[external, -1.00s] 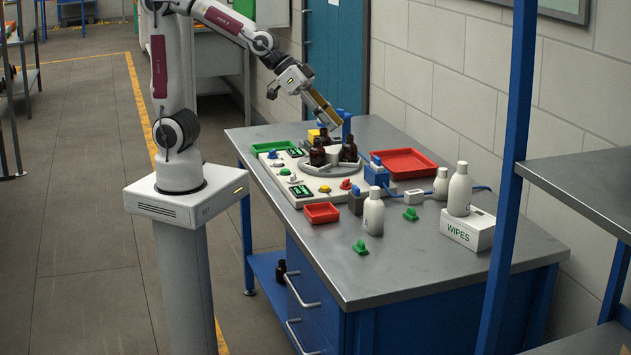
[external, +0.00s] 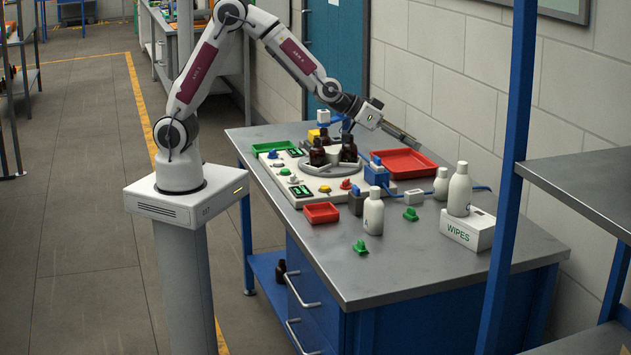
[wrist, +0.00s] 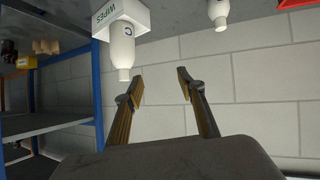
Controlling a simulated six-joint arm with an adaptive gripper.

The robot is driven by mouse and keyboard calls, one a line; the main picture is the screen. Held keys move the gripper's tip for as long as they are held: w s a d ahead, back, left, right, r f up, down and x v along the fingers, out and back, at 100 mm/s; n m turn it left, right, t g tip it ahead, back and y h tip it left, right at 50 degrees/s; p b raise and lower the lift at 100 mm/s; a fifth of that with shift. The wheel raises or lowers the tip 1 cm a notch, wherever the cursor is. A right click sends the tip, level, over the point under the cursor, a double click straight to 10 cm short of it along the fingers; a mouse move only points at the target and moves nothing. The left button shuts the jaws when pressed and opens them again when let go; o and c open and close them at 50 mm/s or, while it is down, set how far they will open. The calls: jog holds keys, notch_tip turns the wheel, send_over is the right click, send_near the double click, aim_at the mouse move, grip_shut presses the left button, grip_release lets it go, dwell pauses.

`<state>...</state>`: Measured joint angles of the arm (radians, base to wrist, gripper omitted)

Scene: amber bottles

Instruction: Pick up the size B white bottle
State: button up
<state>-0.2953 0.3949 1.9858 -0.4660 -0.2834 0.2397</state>
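Three white bottles show in the external view. One (external: 373,212) stands on the bench front with a faint letter that looks like A. A small one (external: 441,184) stands beside the wipes box. A taller one (external: 460,190) stands on top of that box; in the wrist view this bottle (wrist: 122,50) has a mark like C. Another white bottle (wrist: 218,12) is cut off at the wrist view's top, its letter too small to read. My gripper (external: 413,140) is above the red tray, left of the wipes box. In the wrist view its fingers (wrist: 163,84) are apart and empty.
The white wipes box (external: 468,232) sits near the bench's right side. A large red tray (external: 408,163), a small red tray (external: 321,213) and a turntable station (external: 330,185) with brown bottles crowd the bench. A blue post (external: 507,170) stands at right.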

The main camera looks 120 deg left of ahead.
jog(key=w+a+f+n+y, duration=0.1)
jog(key=w+a+f+y, duration=0.1)
jog(key=a+f, duration=0.5)
jog(key=n+g+y, duration=0.1)
jog(key=n+y, duration=0.1)
jog(key=y, duration=0.1)
send_near(438, 170)
jog(key=w, duration=0.1)
jog(key=w+a, duration=0.1)
jog(key=shift+w+a, duration=0.3)
jog(key=shift+w, duration=0.1)
jog(key=shift+s+a+f, duration=0.15)
jog(key=shift+a+f, duration=0.25)
jog(key=shift+a, duration=0.1)
jog(key=shift+w+a+f+g, duration=0.3)
jog(key=shift+w+a+f, duration=0.2)
jog(key=shift+w+a, duration=0.35)
jog(key=shift+a, duration=0.1)
jog(key=shift+x, duration=2.55)
jog(key=shift+f, duration=0.1)
